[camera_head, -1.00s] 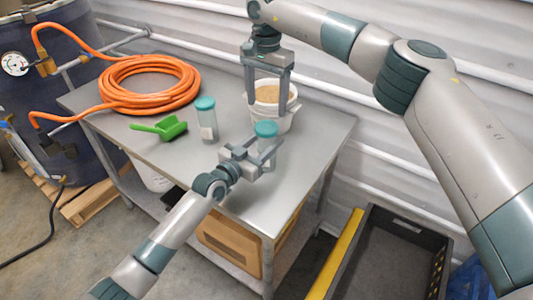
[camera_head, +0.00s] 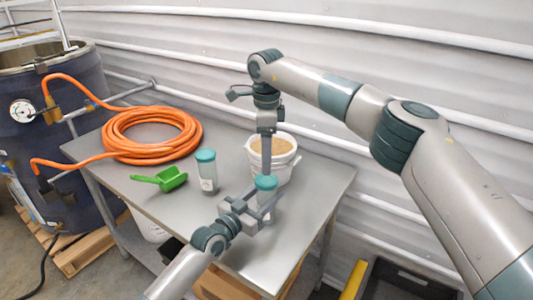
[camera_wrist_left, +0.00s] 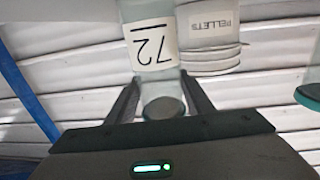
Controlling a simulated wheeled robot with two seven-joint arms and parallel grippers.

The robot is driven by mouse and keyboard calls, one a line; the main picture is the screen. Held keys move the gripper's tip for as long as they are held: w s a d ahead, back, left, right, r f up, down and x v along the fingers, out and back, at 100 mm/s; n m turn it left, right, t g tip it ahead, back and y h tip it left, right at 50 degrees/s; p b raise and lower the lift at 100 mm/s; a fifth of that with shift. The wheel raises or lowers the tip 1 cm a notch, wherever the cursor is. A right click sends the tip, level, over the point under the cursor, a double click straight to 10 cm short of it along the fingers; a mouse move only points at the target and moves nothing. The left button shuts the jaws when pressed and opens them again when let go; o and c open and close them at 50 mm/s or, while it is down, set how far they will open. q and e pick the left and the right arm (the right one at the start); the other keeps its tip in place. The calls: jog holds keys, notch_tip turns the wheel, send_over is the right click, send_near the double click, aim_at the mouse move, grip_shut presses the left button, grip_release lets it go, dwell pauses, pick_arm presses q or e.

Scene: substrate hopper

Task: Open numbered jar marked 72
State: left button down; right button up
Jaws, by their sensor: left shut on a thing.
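The jar marked 72 is a clear jar with a teal lid (camera_head: 266,183), upright at the table's front right. My left gripper (camera_head: 256,212) is shut on it from the side. In the left wrist view the label reading 72 (camera_wrist_left: 152,45) shows upside down, and the jar stands between my left fingers (camera_wrist_left: 162,100). My right gripper (camera_head: 266,168) points down from above with its fingertips at the lid. Its fingers are seen edge-on, so their gap is hidden. A second teal-lidded jar (camera_head: 206,172) stands to the left.
A white bucket (camera_head: 284,165) of tan pellets stands just behind the jar. A green scoop (camera_head: 168,179) and a coiled orange hose (camera_head: 150,135) lie on the table's left side. The metal table (camera_head: 225,150) has bare room between hose and bucket.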

jog(key=m, duration=1.4)
jog(key=shift+m, duration=0.4)
jog(key=m, duration=1.7)
jog(key=shift+m, duration=0.4)
jog(key=m, duration=0.5)
jog(key=shift+m, duration=0.3)
